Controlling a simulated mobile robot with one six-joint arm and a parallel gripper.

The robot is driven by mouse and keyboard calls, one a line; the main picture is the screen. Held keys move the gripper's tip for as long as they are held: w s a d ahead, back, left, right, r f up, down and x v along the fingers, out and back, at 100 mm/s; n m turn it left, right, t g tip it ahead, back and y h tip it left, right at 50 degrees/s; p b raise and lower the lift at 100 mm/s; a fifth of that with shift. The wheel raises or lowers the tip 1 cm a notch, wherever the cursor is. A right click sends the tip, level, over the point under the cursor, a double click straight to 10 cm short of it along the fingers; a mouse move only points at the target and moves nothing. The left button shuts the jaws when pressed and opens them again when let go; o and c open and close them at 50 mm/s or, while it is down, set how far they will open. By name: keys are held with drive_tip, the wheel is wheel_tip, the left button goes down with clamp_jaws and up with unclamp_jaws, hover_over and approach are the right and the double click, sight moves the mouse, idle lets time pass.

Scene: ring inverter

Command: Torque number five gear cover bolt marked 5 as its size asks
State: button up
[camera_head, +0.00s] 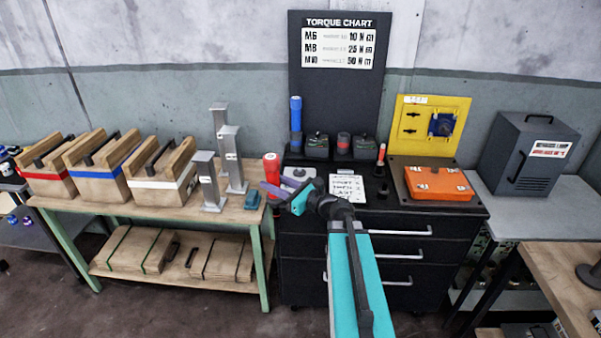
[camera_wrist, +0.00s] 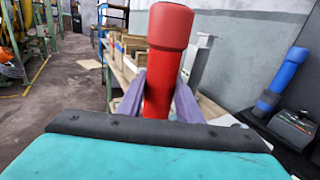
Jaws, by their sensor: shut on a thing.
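My gripper (camera_head: 277,190) has its purple fingers shut on a red cylindrical tool (camera_wrist: 165,65), held upright at the left end of the black cabinet. The tool also shows in the head view (camera_head: 271,166). The orange gear cover (camera_head: 437,183) lies on a dark plate on the cabinet's right side. Small marks and bolts show on it, but no number 5 can be read. The torque chart (camera_head: 338,48) lists M6 10 N m, M8 25 N m and M10 50 N m. A blue tool (camera_head: 296,115) stands upright by the back panel and shows in the wrist view (camera_wrist: 285,75).
Dark chargers (camera_head: 317,146) stand behind a white printed card (camera_head: 346,188). A small red-tipped tool (camera_head: 381,154) stands left of a yellow board (camera_head: 430,122). Wooden crates (camera_head: 160,172) and grey metal posts (camera_head: 208,182) fill the left bench. A dark cabinet box (camera_head: 535,150) stands right.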

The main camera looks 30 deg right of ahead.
drive_tip(key=s+a+f+n+g+y, duration=0.1)
drive_tip(key=a+n+g+y, duration=0.1)
drive_tip(key=a, duration=0.5)
drive_tip(key=s+a+f+n+g+y+b, duration=0.1)
drive_tip(key=s+a+n+g+y, duration=0.1)
drive_tip(key=a, duration=0.5)
drive_tip(key=s+a+f+n+g+y, duration=0.1)
drive_tip(key=a+f+n+g+y, duration=0.1)
drive_tip(key=a, duration=0.4)
drive_tip(key=shift+s+a+y+b, duration=0.3)
drive_tip(key=shift+a+y, duration=0.1)
drive_tip(key=shift+y, duration=0.3)
drive_tip(key=shift+d, duration=0.1)
